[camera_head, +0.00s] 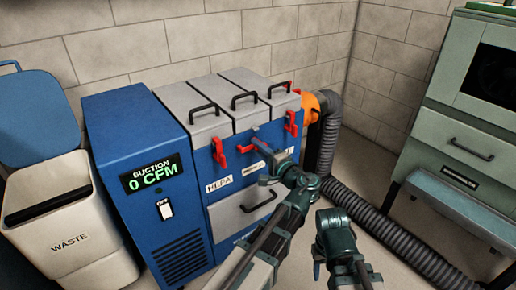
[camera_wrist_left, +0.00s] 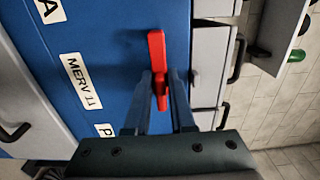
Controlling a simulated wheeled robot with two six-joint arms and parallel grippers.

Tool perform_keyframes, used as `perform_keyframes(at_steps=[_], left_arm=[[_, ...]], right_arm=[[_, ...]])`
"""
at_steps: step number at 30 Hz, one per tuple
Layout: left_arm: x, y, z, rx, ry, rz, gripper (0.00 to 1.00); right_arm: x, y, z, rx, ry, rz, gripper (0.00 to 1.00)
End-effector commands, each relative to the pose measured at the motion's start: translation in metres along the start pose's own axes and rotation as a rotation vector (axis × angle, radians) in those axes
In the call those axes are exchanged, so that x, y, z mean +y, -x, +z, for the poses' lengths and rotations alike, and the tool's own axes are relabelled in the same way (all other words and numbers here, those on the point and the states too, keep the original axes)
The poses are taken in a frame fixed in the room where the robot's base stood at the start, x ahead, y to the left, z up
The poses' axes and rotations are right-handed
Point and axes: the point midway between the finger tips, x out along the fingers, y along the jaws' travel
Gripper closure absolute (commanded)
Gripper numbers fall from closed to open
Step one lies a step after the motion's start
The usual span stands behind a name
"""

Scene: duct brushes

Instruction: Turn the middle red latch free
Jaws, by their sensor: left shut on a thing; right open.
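The middle red latch (camera_head: 244,149) is on the front of the blue filter cabinet (camera_head: 208,170), below the middle grey lid (camera_head: 235,104). The left red latch (camera_head: 218,152) and right red latch (camera_head: 290,123) stand roughly upright. My right gripper (camera_head: 320,262) is open and empty, low in front of the cabinet.
A grey drawer (camera_head: 245,208) is below the latches, partly behind my left arm. The suction display (camera_head: 154,172) reads 0 CFM. A waste bin (camera_head: 70,235) stands at the left. A black hose (camera_head: 385,230) runs across the floor at the right, near a green cabinet (camera_head: 460,130).

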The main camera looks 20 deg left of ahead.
Motion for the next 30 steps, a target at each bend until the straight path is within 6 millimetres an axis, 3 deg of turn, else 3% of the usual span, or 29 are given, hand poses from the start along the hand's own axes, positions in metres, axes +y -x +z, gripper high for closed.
perform_keyframes(at_steps=[14,15,18,30], left_arm=[[0.0011,0.0004,0.0010,-0.002,0.013,0.003,1.00],[0.0011,0.0004,0.0011,-0.002,0.012,0.003,0.71],[0.0009,0.0003,0.0009,-0.002,0.012,0.002,0.55],[0.0004,0.0006,0.0015,-0.001,0.010,0.001,0.55]], right_arm=[[0.0000,-0.0004,0.0000,0.000,0.000,0.000,0.50],[0.0000,-0.0004,0.0000,0.000,0.000,0.000,0.50],[0.0000,-0.0004,0.0000,0.000,0.000,0.000,0.50],[0.0000,-0.0002,0.0001,0.000,0.000,0.000,0.50]])
